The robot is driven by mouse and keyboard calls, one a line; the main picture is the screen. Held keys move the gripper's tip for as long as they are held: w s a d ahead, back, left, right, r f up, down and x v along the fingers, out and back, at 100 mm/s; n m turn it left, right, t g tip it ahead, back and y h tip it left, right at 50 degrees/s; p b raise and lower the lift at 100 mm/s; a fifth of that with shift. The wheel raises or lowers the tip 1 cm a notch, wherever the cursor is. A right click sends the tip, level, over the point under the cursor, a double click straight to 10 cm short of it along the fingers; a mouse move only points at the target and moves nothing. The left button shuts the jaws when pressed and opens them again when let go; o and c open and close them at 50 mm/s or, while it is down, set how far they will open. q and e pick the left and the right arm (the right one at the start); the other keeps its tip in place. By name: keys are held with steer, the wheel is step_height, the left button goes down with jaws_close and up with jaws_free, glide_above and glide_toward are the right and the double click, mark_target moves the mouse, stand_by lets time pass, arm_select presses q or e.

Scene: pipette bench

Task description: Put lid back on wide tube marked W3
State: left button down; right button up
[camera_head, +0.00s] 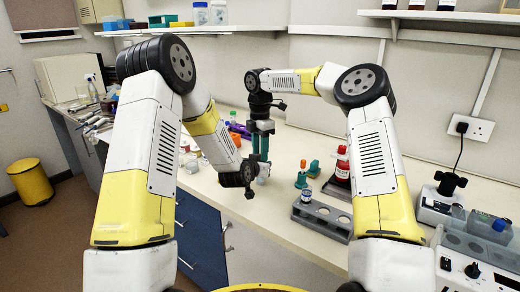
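My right gripper (261,158) points down over the bench, its two teal fingers side by side with a narrow gap; I see nothing clearly held between them. My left gripper (249,190) is a dark shape low at the bench's front edge; its fingers are too small and dark to read. A small pale, clear tube (263,172) shows just below the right fingers, partly hidden by the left gripper. Another small tube with a dark top (306,195) stands in the grey rack (325,220). No W3 marking is readable, and I cannot pick out its lid.
Teal-and-orange items (301,179) and a red-topped bottle (342,162) stand behind the rack. A device with a black knob (450,184) is at the right. Purple and small pale items lie behind my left arm. The bench between the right gripper and rack is partly clear.

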steer(key=shift+c, duration=0.2)
jaws_close()
steer(key=shift+m, duration=1.8)
steer(key=shift+o, duration=1.5)
jaws_free()
